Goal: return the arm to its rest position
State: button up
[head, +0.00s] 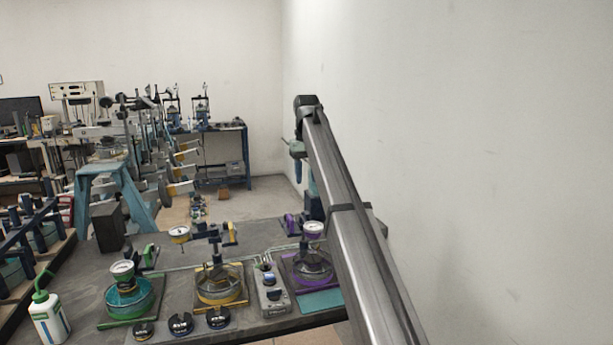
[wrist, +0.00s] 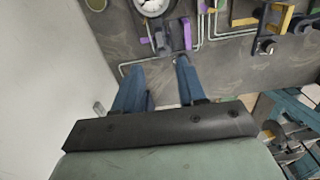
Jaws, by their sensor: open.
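My arm (head: 345,205) reaches from the lower right of the head view up and away over the right end of the bench. My gripper shows in the wrist view (wrist: 160,66) as two blue fingers spread apart with nothing between them. In the head view it is partly hidden behind the arm. Below the fingers in the wrist view are the bench top (wrist: 225,68), a bent metal tube, a purple part (wrist: 187,33) and a round white gauge (wrist: 152,6). The fingers appear apart from these parts.
A white bottle (head: 48,315) stands front left. A bare wall (head: 470,150) lies close right of my arm. Equipment fills the back left.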

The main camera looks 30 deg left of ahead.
dwell(0.4)
